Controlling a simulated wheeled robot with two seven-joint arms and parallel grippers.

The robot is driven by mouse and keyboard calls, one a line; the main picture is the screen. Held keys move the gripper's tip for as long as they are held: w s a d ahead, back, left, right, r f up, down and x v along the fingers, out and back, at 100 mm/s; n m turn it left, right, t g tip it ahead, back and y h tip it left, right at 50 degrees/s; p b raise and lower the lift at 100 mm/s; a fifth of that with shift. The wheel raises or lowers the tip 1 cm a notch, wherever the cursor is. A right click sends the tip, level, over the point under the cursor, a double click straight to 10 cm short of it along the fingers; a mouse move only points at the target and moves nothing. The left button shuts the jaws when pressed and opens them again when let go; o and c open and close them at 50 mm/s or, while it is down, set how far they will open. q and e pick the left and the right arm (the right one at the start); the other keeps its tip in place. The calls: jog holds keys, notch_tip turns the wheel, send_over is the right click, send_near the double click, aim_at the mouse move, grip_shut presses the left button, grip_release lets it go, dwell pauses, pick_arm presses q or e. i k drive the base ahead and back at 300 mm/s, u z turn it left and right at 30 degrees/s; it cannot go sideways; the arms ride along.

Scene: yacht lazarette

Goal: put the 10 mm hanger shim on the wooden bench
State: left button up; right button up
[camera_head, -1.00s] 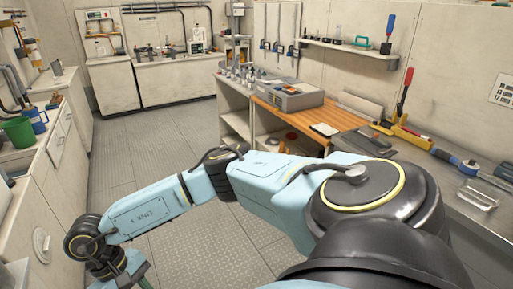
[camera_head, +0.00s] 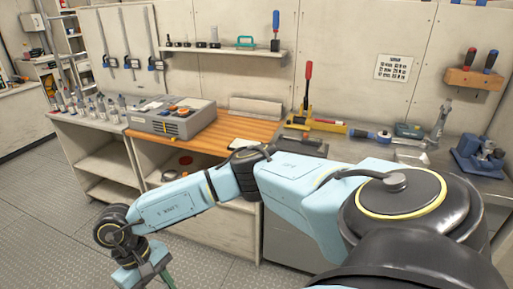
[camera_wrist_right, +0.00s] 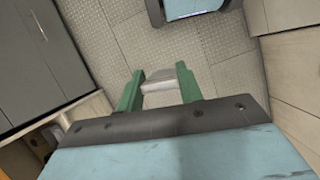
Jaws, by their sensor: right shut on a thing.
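My right gripper (camera_wrist_right: 159,72) has green fingers, which are shut on a pale grey block (camera_wrist_right: 159,88) in the right wrist view. The block looks like the hanger shim; no size marking on it can be read. In the head view the right gripper (camera_head: 167,279) shows only partly at the bottom edge, and the shim is not visible there. The gripper is over the floor, in front of and below the wooden bench. The wooden bench (camera_head: 232,127) has an orange-brown plank top against the back wall. My left gripper is not in view.
A grey case (camera_head: 172,118) stands on the bench's left part. A yellow tool with a red handle (camera_head: 307,85) stands right of the wood. Several bottles (camera_head: 88,105) stand on the left counter. Bare wood shows right of the case. Grey floor (camera_head: 50,220) is clear at left.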

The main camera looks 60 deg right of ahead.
aim_at(221, 139)
jog(key=z, duration=0.65)
jog(key=i, duration=1.8)
jog(key=z, duration=0.85)
